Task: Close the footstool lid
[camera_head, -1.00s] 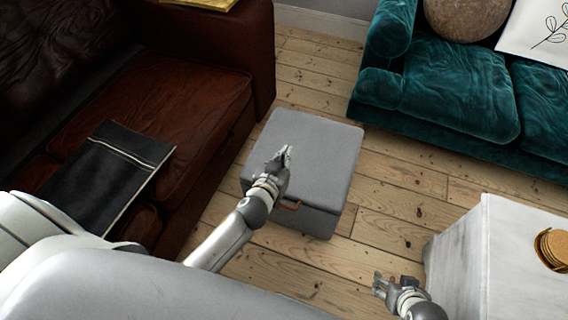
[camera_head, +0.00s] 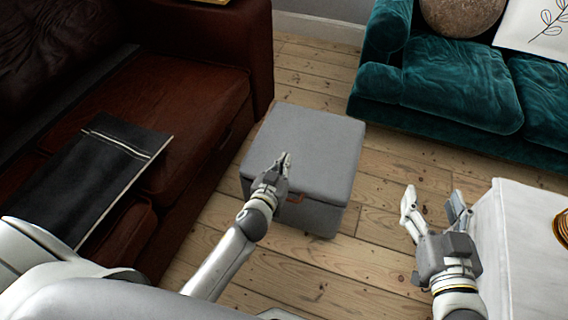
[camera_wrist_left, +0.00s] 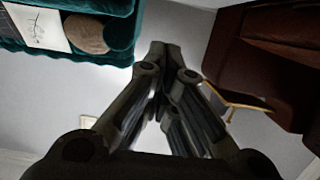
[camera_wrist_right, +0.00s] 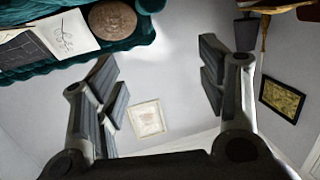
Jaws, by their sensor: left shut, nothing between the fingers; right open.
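The grey footstool (camera_head: 318,150) stands on the floorboards in the middle of the head view.
A brown leather sofa (camera_head: 200,95) with a dark cloth (camera_head: 95,180) is close on the left. A teal sofa (camera_head: 455,85) stands at the back right. A white table (camera_head: 525,250) is beside my right gripper. Bare floor (camera_head: 385,200) lies between footstool and table.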

